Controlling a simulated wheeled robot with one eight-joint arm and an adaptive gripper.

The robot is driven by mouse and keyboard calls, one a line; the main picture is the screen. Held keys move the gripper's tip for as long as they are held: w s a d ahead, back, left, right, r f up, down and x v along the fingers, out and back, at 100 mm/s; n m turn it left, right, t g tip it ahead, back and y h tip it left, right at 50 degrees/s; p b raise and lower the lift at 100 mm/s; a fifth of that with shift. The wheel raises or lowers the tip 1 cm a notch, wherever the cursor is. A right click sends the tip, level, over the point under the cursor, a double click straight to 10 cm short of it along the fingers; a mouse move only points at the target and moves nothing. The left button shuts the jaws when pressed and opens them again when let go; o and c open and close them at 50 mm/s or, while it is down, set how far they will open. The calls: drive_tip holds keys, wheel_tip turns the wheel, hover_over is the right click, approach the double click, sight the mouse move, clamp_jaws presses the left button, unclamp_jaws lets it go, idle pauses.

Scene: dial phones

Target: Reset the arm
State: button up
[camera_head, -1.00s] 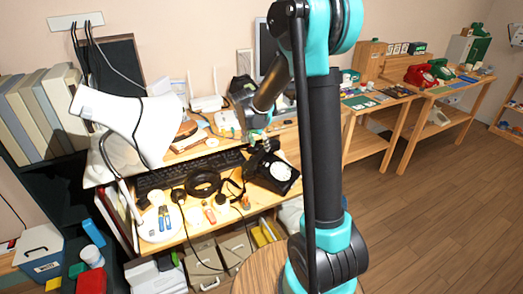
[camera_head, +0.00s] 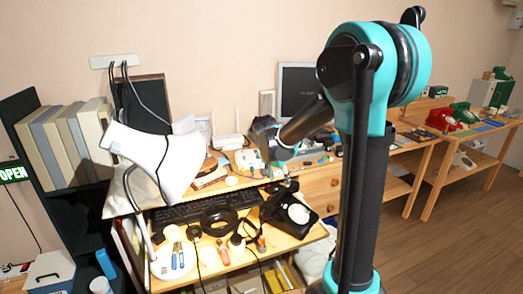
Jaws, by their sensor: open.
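My arm rises at the right of the head view, bends at a teal and black elbow, and reaches back down to the left over the desk. My gripper (camera_head: 286,182) is at the end of that dark link, small in the picture, just above and behind a black dial phone (camera_head: 291,213) with a white dial. The gripper is open and nothing shows between its fingers. I cannot tell whether the fingertips touch the phone. The phone lies on the wooden desk (camera_head: 318,234).
A white lamp (camera_head: 157,160) stands left of the phone, with a black keyboard (camera_head: 205,207) behind. Black cables and small tools lie on the desk. A monitor (camera_head: 297,92) stands at the back. Red (camera_head: 440,119) and green (camera_head: 463,112) phones stand on a right-hand table. Open floor (camera_head: 462,240) lies at right.

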drive_tip(key=s+d+f+n+y, duration=0.1)
drive_tip(key=s+d+f+n, duration=0.1)
drive_tip(key=s, duration=0.6)
drive_tip(key=s+d+f+n+y, duration=0.1)
drive_tip(key=s+d+f+n, duration=0.1)
drive_tip(key=s, duration=0.6)
drive_tip(key=s+d+f+n, duration=0.2)
drive_tip(key=s+f+n, duration=0.1)
drive_tip(key=s, duration=0.6)
drive_tip(key=shift+n+t+y, duration=0.3)
drive_tip(key=shift+t+y, duration=0.1)
